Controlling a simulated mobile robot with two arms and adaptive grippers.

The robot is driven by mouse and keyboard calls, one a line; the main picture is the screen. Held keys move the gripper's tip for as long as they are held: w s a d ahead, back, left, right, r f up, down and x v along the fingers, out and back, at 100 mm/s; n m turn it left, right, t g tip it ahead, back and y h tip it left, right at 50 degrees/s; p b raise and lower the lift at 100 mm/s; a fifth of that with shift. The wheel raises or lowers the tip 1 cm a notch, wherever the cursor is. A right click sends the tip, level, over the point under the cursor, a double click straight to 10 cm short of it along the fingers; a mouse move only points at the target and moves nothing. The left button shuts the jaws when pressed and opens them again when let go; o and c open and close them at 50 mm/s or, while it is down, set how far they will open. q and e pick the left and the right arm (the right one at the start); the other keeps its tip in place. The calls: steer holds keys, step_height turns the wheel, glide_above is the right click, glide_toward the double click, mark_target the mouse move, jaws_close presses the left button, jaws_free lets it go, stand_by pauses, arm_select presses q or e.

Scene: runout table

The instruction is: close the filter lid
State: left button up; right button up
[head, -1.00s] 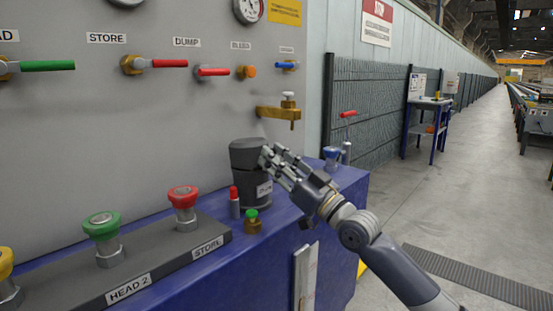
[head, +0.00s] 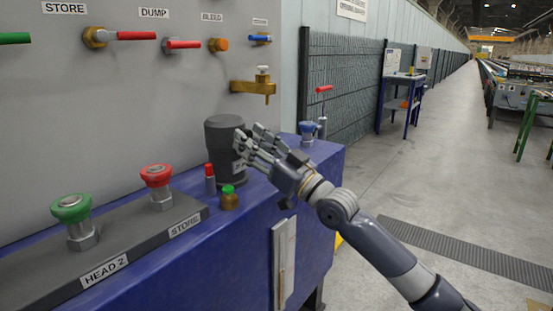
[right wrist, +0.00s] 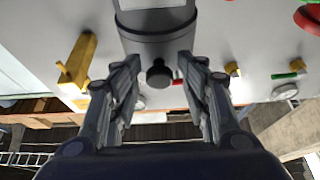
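The filter is a dark grey canister (head: 222,165) standing on the blue cabinet top against the grey panel. Its dark lid (head: 224,123) sits on top and looks roughly level in the head view; I cannot tell whether it is fully seated. My right gripper (head: 246,145) is at the canister's right side, near its upper part, and hides some of it. In the right wrist view the fingers (right wrist: 162,90) are spread apart, with a dark round knob (right wrist: 159,74) between them and gaps on both sides. The canister (right wrist: 155,22) shows beyond. My left gripper is out of view.
A red-capped marker (head: 210,179) and a small green-capped brass fitting (head: 229,198) stand just in front of the canister. A brass tap (head: 255,87) juts out above it. The aisle at right is clear.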

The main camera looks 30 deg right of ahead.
steer(key=v, duration=1.1)
steer(key=shift+r, duration=0.2)
stand_by(0.4)
